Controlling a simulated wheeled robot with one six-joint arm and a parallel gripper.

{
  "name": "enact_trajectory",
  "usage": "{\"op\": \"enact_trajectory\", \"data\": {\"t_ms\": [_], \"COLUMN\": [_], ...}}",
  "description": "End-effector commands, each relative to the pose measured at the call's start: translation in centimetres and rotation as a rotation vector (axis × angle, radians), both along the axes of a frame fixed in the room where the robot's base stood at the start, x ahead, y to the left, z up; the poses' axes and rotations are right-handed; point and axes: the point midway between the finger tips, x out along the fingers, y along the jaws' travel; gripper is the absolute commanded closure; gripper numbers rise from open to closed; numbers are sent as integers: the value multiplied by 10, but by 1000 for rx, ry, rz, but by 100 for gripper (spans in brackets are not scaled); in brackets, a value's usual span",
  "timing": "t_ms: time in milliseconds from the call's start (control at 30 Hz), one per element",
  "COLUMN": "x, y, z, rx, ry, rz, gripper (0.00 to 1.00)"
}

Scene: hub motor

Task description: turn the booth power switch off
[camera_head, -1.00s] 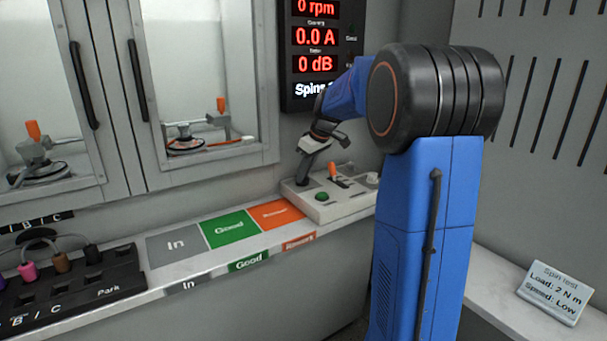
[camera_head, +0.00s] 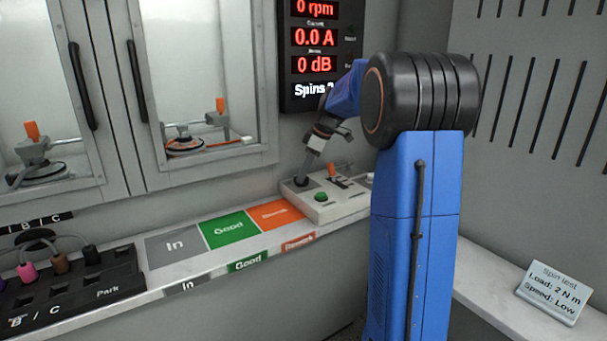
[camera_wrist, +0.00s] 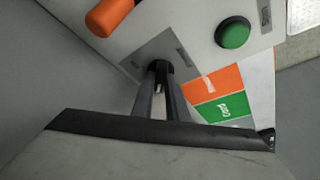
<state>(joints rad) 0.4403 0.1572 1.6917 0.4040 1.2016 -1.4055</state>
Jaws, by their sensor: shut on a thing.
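The control box (camera_head: 335,209) stands at the right end of the shelf, under the display. In the wrist view, a grey plate (camera_wrist: 181,44) with small unreadable labels is set in its top. My gripper (camera_wrist: 158,72) is shut on a small dark switch (camera_wrist: 157,66) at this plate, mostly hidden between the fingertips. In the head view my gripper (camera_head: 304,176) reaches down to the box's back left corner. I cannot read whether the switch stands at on or off.
An orange lever (camera_wrist: 109,16) and a green button (camera_wrist: 233,33) sit close to my gripper on the same box. Grey, green (camera_head: 229,229) and orange (camera_head: 275,213) fields lie left of it. The display (camera_head: 316,60) reads 0 rpm, 0.0 A and 0 dB.

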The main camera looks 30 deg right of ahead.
Motion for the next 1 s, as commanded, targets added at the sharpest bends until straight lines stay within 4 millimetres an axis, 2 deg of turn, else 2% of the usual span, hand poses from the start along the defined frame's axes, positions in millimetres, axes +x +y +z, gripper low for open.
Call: {"op": "enact_trajectory", "data": {"t_ms": [233,267,300,333,733,867,1000], "x": [-1,-1,-1,-1,-2,-6,-13], "y": [-1,-1,-1,-1,-2,-7,-15], "z": [-1,-1,-1,-1,6,23,47], "rx": [-1,-1,-1,-1,-1,-2,-2], "ry": [3,3,3,2,0,-2,-3], "rz": [1,1,1,-1,-1,-1,-2], "gripper": [100,80,70,68,68,68,68]}}
